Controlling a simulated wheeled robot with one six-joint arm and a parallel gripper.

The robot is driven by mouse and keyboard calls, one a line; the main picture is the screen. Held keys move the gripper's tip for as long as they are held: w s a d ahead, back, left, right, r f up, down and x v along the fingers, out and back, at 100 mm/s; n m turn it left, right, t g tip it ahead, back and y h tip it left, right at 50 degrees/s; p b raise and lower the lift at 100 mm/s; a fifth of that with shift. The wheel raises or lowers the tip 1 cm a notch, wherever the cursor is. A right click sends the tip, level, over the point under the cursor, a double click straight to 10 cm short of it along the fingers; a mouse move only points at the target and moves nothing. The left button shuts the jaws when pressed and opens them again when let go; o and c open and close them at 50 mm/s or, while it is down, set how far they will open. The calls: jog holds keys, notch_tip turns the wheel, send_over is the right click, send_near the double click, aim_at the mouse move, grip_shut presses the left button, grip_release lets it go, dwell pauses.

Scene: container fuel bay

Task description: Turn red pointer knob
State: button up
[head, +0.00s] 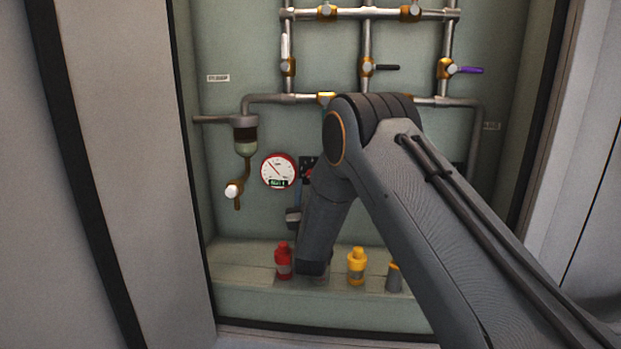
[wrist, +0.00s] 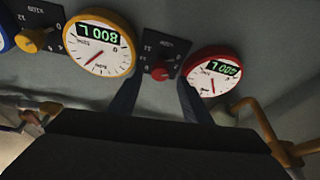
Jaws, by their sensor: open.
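The red pointer knob (wrist: 162,72) sits on a dark square plate (wrist: 160,56) with a printed scale, between a yellow-rimmed gauge and a red-rimmed gauge in the wrist view, where the dials appear upside down. My gripper (wrist: 158,84) is open, with one finger on each side of the knob's plate. I cannot tell whether either finger touches the knob. In the head view a bit of the red knob (head: 309,174) shows right of the red-rimmed gauge (head: 279,171); my arm covers most of the area around it.
The yellow-rimmed gauge (wrist: 100,42) and a yellow knob (wrist: 38,40) are nearby in the wrist view. A brass-coloured pipe (wrist: 262,120) runs at the right. In the head view, pipes with valves (head: 367,67) cross the wall above, and a red bottle (head: 284,262) and yellow bottle (head: 357,266) stand below.

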jog(key=x, duration=0.5)
jog(key=shift+w+r+b, duration=0.1)
jog(key=shift+w+b, duration=0.2)
jog(key=shift+w, duration=0.05)
jog(key=shift+c, duration=0.4)
